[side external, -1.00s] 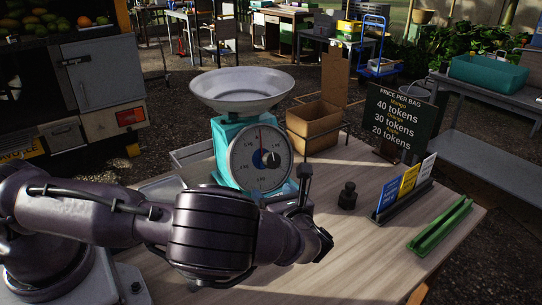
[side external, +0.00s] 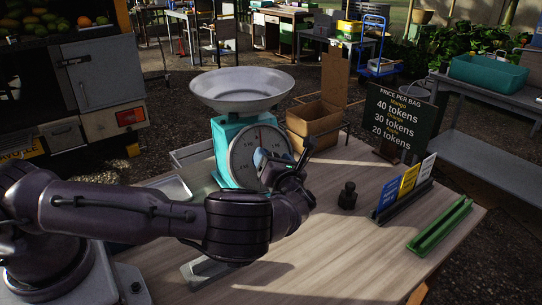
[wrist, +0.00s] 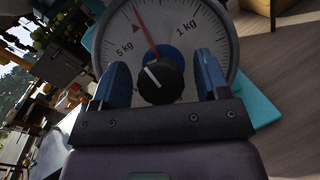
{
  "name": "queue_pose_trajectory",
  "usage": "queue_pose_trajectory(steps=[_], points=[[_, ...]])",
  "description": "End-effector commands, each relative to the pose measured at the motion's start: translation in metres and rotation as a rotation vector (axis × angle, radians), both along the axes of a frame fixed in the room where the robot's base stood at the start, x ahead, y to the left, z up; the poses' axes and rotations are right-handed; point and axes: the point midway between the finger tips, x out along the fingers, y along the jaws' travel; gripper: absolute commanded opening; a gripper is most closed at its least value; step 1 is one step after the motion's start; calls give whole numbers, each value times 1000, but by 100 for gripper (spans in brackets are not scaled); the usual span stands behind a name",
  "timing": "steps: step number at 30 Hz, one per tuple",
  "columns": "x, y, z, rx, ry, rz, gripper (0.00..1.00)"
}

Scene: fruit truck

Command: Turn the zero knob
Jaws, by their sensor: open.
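The teal scale (side external: 229,135) stands on the table with a wide metal pan (side external: 242,88) on top. Its round dial (side external: 245,148) faces my gripper and partly hides behind it in the side view. In the wrist view, the dial (wrist: 200,30) shows a red needle near the top, beside a red triangle mark. The black zero knob (wrist: 160,82) with a white line sits at the dial's centre, on a blue disc. My gripper (wrist: 164,85) is open, with one blue finger on each side of the knob. Gaps show between fingers and knob; contact is not visible.
A black weight (side external: 347,196) stands on the table right of my gripper. Beyond it are a card holder (side external: 405,199) and a green rack (side external: 440,226). A cardboard box (side external: 313,121) and a price board (side external: 397,120) stand behind. The table's front right is clear.

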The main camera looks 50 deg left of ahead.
Motion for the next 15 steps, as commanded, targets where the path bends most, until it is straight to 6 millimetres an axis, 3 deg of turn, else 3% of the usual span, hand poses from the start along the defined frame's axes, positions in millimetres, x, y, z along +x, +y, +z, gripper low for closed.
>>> queue_pose_trajectory(steps=[6,14,15], points=[[5,16,0,0,0,0,69],[5,17,0,-2,-1,-1,69],[5,17,0,-2,-1,-1,64]])
